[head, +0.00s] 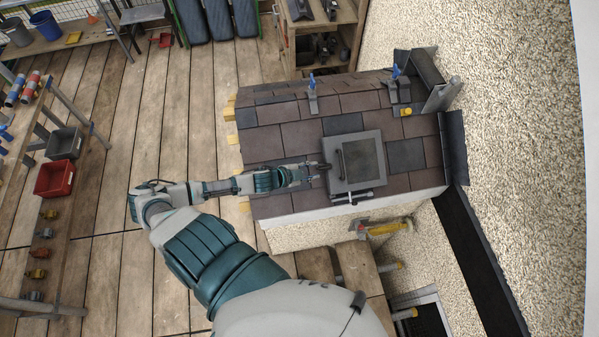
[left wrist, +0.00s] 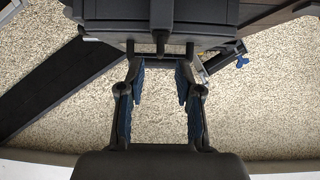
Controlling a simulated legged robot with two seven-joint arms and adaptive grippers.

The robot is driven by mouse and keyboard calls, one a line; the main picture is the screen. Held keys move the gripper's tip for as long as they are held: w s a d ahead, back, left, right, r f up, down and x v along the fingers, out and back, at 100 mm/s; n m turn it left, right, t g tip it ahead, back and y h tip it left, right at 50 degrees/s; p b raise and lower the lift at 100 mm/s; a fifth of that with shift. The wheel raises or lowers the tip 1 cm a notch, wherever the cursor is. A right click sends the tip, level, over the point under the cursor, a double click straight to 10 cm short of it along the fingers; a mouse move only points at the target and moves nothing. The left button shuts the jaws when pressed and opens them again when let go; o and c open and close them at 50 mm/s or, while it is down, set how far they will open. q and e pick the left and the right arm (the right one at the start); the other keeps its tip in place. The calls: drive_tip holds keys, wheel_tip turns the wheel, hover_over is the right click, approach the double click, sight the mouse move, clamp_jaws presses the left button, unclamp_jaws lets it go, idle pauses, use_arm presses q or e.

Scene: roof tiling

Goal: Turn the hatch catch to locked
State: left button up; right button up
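The hatch (head: 341,186) is a square grey frame with a dark lid, set in the brown tiled roof. It also shows at the top of the left wrist view (left wrist: 200,28). A short dark stem (left wrist: 160,42) projects from the hatch edge, in line with the gap between my fingers; it may be the catch, but its position is hard to read. My left gripper (head: 320,169) is at the hatch's left edge. In the left wrist view my gripper (left wrist: 160,70) is open, with nothing between its fingers. My right gripper is out of view.
A dark bar (head: 352,197) runs along the hatch's lower edge. Blue-handled clamps (head: 312,95) (head: 400,88) stand on the upper roof. A yellow-handled hammer (head: 388,228) lies below. A red bin (head: 54,178) is at the left. The plank floor between is clear.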

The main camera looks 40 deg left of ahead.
use_arm(q)
drive_tip(key=v, duration=0.7)
idle(0.5)
